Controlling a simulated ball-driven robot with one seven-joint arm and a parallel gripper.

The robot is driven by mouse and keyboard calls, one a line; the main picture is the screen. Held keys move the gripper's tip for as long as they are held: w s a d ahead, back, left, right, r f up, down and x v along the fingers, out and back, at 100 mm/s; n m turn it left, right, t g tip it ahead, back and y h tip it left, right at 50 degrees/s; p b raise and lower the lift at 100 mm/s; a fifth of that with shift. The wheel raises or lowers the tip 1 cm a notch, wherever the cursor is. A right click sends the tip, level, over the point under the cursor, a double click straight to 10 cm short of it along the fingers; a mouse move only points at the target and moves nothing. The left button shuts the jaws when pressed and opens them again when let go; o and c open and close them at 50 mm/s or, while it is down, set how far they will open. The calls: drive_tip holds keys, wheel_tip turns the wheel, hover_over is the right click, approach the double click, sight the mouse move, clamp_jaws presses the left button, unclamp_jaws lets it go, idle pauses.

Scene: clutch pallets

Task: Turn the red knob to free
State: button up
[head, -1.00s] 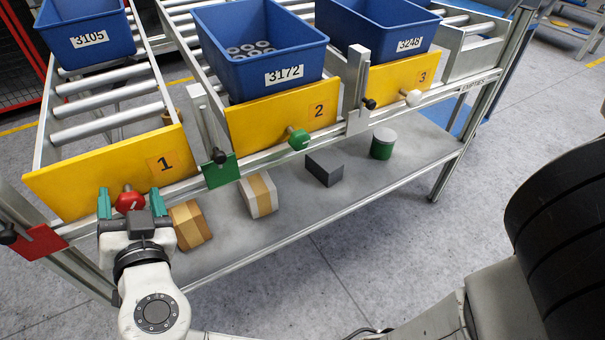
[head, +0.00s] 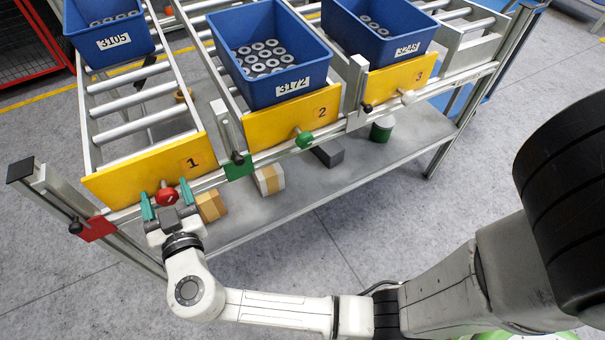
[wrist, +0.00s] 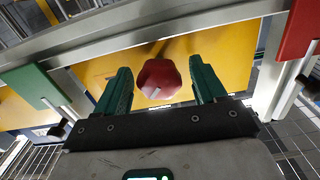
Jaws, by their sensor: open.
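The red knob (head: 167,195) sits on the front of the yellow panel marked 1 (head: 120,186), at the lower edge of the left lane. In the wrist view the red knob (wrist: 158,79) lies between and just beyond the green fingertips, with a pale mark on its lower face. My gripper (head: 166,205) is open, its two green fingers on either side of the knob. In the wrist view my gripper (wrist: 160,85) shows a gap between each finger and the knob, so it is not clamped. The knob's shaft is mostly hidden.
A red plate (head: 98,228) is on the rail left of the knob, and a green plate (head: 238,166) to the right. Blue bins 3105 (head: 112,40), 3172 (head: 290,88) and 3248 (head: 405,48) stand on the rollers. A cardboard box (head: 210,206) sits on the shelf below.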

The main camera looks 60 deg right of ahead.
drive_tip(key=shift+r+n+p, duration=0.15)
drive_tip(key=shift+n+p, duration=0.7)
drive_tip(key=shift+p, duration=1.35)
drive_tip(key=shift+r+n+p, duration=0.15)
drive_tip(key=shift+n+p, duration=0.7)
drive_tip(key=shift+p, duration=1.3)
drive_tip(key=b+v, duration=0.2)
drive_tip(key=v, duration=0.9)
drive_tip(key=s+d+r+m+g+p, duration=0.1)
drive_tip(key=s+d+g+p, duration=0.25)
drive_tip(key=d, duration=0.35)
drive_tip(key=s+d+r+m+g+p, duration=0.1)
drive_tip(key=s+d+g+p, duration=0.2)
drive_tip(key=d+g, duration=0.35)
drive_tip(key=s+d+r+n+g+y+p, duration=0.1)
drive_tip(key=s+r+n+y+p, duration=0.1)
drive_tip(key=s+y+p, duration=0.2)
drive_tip(key=s+d+r+n+g+y+p, duration=0.1)
drive_tip(key=s+y+p, duration=0.3)
drive_tip(key=s, duration=0.4)
drive_tip(key=shift+s+d+r+n+g, duration=0.3)
drive_tip(key=shift+r+n+g, duration=0.3)
drive_tip(key=shift+r+g, duration=0.2)
